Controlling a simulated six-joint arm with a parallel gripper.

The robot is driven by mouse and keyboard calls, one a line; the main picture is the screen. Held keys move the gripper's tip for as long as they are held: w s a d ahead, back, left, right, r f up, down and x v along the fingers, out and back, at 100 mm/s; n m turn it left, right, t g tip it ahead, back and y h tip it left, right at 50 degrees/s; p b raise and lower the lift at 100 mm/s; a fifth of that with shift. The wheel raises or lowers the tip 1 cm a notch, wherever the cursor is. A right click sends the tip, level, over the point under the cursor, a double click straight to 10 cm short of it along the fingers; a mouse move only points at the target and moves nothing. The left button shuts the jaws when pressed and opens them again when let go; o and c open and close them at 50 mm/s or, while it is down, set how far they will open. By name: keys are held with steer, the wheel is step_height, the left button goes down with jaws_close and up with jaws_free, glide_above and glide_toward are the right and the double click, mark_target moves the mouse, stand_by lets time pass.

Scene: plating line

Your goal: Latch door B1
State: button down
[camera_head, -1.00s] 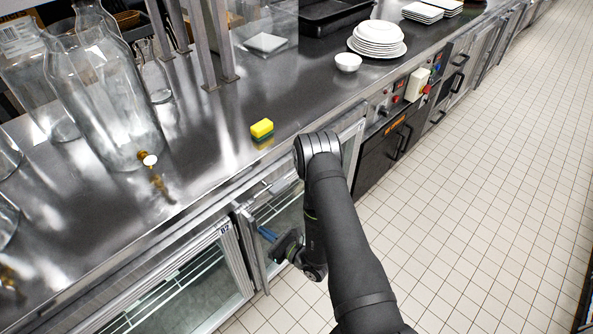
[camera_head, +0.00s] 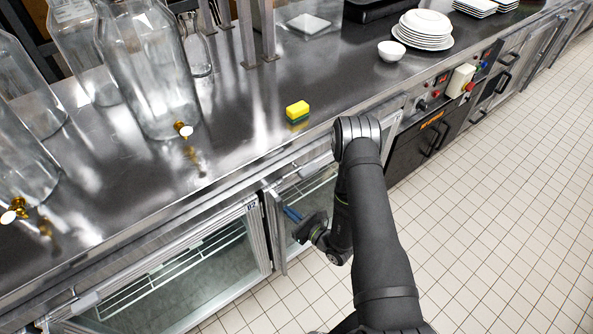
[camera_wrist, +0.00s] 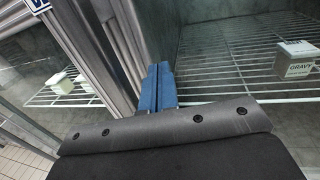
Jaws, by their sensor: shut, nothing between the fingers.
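A narrow glass door with a metal frame (camera_head: 275,232) stands ajar beside the cabinet door marked B2 (camera_head: 252,206). No B1 label is readable in the head view. My gripper (camera_head: 292,214) is at the opening just right of the ajar door's frame. In the wrist view its blue fingers (camera_wrist: 158,88) are together, with nothing between them. They point into the cabinet beside grey metal frame profiles (camera_wrist: 120,45); I cannot tell whether they touch. A label at the upper left is cut off. A latch or handle is not clearly visible.
A wire shelf (camera_wrist: 235,95) inside holds a box marked GRAVY (camera_wrist: 296,66). The counter (camera_head: 240,120) above carries glass jars (camera_head: 150,75), a yellow sponge (camera_head: 297,110) and stacked plates (camera_head: 425,28). The tiled floor (camera_head: 500,200) to the right is clear.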

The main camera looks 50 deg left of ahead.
step_height(320, 180, up, 8)
steer(key=w+n+g+h, duration=0.2)
steer(key=n+g+h, duration=0.3)
steer(key=n, duration=0.5)
step_height(320, 180, up, 27)
steer(key=n+t+h, duration=0.8)
steer(key=n+h, duration=0.5)
steer(key=n, duration=1.1)
glide_above(290, 174)
steer(key=shift+f, duration=0.25)
step_height(290, 174, down, 14)
steer(key=shift+f, duration=0.1)
